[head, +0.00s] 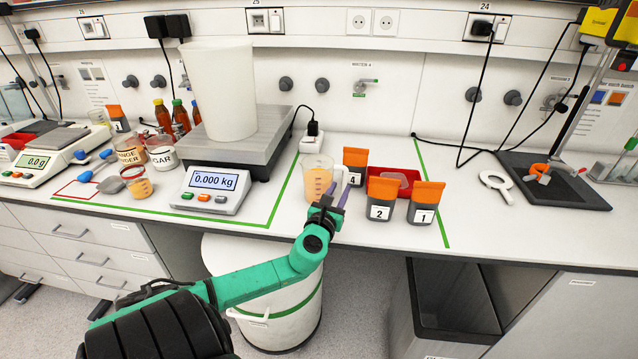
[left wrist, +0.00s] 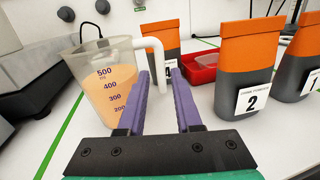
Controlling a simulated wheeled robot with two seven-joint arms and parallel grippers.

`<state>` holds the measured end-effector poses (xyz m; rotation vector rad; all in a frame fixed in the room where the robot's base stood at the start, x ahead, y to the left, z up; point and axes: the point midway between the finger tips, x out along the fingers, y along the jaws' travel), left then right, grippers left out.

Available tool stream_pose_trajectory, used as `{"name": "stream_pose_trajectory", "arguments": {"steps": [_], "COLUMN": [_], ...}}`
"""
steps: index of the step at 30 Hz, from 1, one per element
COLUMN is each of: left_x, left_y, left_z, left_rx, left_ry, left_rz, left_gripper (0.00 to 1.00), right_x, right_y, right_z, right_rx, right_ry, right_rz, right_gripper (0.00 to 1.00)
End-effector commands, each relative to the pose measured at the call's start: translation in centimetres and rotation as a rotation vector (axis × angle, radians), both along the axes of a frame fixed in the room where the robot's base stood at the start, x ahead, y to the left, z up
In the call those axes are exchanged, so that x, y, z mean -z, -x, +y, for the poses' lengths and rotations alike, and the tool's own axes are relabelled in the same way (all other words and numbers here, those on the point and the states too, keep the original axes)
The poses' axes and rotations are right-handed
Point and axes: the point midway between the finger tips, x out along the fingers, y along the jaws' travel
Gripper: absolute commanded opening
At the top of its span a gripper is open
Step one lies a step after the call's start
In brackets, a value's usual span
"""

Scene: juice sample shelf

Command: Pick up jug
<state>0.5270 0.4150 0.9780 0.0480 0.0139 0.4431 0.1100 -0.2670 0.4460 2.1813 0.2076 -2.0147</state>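The jug (head: 317,181) is a clear measuring jug with orange juice and a pale handle. It stands upright on the bench, right of the big scale; in the left wrist view the jug (left wrist: 108,85) is at the left, with level marks and its handle on the right. My left gripper (head: 337,191) is close to the handle, on the near side. In the left wrist view its purple fingers (left wrist: 160,76) are apart, with the handle's lower part seen between the tips. I cannot tell whether they touch it. My right gripper is not in view.
Dark pouches with orange tops stand right of the jug: pouch 4 (head: 354,165), pouch 2 (head: 381,199) and pouch 1 (head: 424,203). The large scale (head: 235,150) carries a white bucket (head: 219,92) at left.

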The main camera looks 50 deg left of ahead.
Motion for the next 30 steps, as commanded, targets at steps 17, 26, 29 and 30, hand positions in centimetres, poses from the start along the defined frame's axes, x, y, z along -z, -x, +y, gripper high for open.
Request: {"name": "stream_pose_trajectory", "arguments": {"steps": [17, 26, 29, 30], "left_x": [0.0, -0.1, -0.1, -0.1], "left_y": [-3.6, -3.6, -3.6, -3.6], "left_z": [1.7, 1.7, 1.7, 1.7], "left_rx": [0.000, 0.000, 0.000, 0.000], "left_ry": [0.001, 0.001, 0.001, 0.001], "left_rz": [0.000, 0.000, 0.000, 0.000], "left_gripper": [0.00, 0.00, 0.00, 0.00], "right_x": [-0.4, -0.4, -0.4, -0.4], "right_y": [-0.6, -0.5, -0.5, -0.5], "right_z": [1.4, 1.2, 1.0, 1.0], "right_rx": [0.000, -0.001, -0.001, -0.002], "right_ry": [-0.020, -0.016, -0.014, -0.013], "right_rz": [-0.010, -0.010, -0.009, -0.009], "right_gripper": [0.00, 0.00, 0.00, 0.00]}}
